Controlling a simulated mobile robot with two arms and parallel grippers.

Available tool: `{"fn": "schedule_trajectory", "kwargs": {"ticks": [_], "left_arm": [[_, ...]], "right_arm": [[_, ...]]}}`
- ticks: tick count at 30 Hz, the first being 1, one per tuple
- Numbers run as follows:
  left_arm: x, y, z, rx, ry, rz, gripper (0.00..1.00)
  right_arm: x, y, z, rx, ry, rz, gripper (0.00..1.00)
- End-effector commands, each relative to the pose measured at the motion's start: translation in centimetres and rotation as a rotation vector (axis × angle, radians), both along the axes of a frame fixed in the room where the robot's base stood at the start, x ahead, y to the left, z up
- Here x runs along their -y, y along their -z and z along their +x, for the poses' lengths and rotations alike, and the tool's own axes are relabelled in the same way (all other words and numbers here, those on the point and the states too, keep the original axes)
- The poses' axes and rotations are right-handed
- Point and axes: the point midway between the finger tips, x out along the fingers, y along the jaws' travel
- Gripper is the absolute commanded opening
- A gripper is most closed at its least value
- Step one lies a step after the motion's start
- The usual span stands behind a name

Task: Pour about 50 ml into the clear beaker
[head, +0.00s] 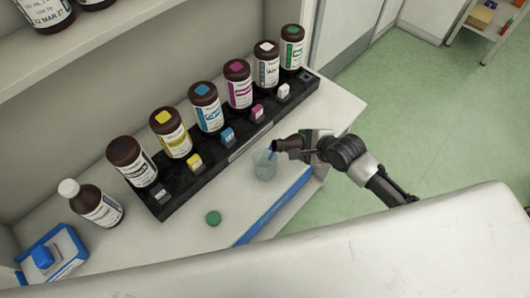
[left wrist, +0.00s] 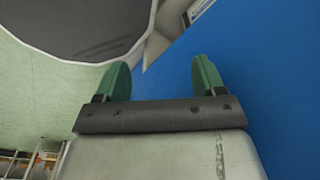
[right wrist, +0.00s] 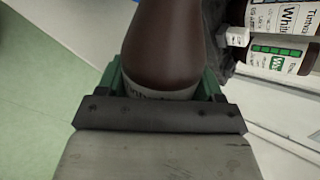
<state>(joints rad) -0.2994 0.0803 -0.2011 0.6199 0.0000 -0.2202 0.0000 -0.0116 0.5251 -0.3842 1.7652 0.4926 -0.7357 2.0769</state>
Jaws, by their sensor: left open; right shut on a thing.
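The clear beaker (head: 264,166) stands upright on the white bench in front of the black rack. My right gripper (head: 312,145) is shut on a brown bottle (head: 287,144) and holds it tipped sideways, its mouth over the beaker. A small blue streak shows at the mouth; the level in the beaker is too small to read. In the right wrist view the bottle (right wrist: 165,45) sits between the fingers, its white label partly hidden. My left gripper (left wrist: 160,80) is open and empty in the left wrist view. It is not in the head view.
A black rack (head: 180,190) holds several brown bottles with coloured labels. A green cap (head: 213,218) lies on the bench. A white-capped bottle (head: 97,205) and a blue-and-white box (head: 50,255) stand at the left. A blue strip (head: 270,215) runs along the bench front.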

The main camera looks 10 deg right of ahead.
Motion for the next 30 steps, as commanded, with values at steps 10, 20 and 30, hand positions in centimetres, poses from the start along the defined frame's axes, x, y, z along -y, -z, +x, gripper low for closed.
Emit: {"fn": "schedule_trajectory", "kwargs": {"ticks": [10, 20, 30], "left_arm": [[0.0, -3.8, 0.0, -0.001, 0.0, 0.0, 0.69], [0.0, -5.1, 0.0, 0.0, -0.001, 0.0, 0.69], [0.0, -6.1, 0.0, 0.001, -0.001, 0.0, 0.69]], "right_arm": [[-0.6, -2.2, 0.0, 0.011, 0.002, -0.162, 0.37], [-0.8, -2.5, 0.0, 0.015, 0.001, -0.231, 0.37], [-0.8, -2.9, 0.0, 0.017, 0.001, -0.274, 0.37]]}}
